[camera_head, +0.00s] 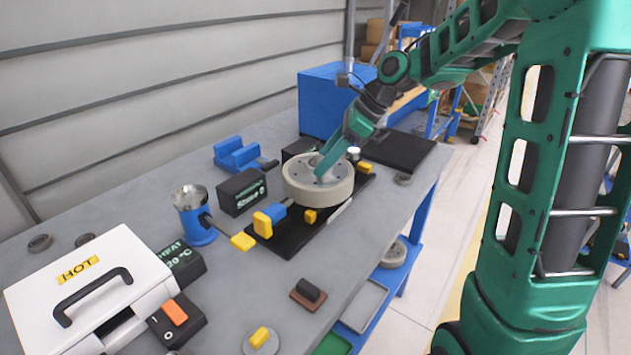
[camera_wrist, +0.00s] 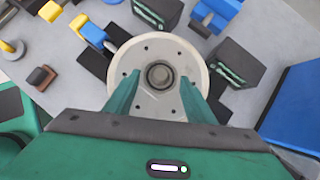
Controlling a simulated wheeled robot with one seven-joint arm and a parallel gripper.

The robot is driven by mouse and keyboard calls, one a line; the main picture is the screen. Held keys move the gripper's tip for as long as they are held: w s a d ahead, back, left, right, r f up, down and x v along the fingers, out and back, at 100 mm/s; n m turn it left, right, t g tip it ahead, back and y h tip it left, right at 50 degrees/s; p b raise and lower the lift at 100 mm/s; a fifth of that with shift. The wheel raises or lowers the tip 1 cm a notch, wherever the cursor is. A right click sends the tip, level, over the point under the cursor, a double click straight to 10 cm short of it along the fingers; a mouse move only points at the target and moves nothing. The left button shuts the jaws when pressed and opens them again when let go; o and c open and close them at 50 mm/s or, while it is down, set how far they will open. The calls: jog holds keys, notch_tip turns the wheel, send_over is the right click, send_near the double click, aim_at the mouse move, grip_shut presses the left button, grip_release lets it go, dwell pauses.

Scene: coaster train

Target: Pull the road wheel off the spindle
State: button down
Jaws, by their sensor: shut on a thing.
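The road wheel (camera_head: 318,188) is a thick beige-grey disc lying flat above the black fixture base (camera_head: 283,232) on the bench. In the wrist view the wheel (camera_wrist: 157,47) shows its bolt holes and a dark round hub (camera_wrist: 160,75) at its centre. My gripper (camera_head: 322,176) reaches down onto the wheel's top. In the wrist view its two green fingers (camera_wrist: 158,95) stand on either side of the hub, shut on the wheel. The spindle under the wheel is hidden, and I cannot tell whether the wheel is raised on it.
A blue-and-yellow clamp (camera_head: 268,219) and a black display box (camera_head: 241,192) stand close to the wheel. A white box marked HOT (camera_head: 92,290) is at front left. A blue cabinet (camera_head: 330,98) stands behind.

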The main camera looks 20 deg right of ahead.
notch_tip(320, 180, up, 11)
jog(key=shift+f, duration=0.15)
dwell(4.1)
notch_tip(320, 180, up, 4)
jog(key=shift+f, duration=0.1)
dwell(0.6)
dwell(0.4)
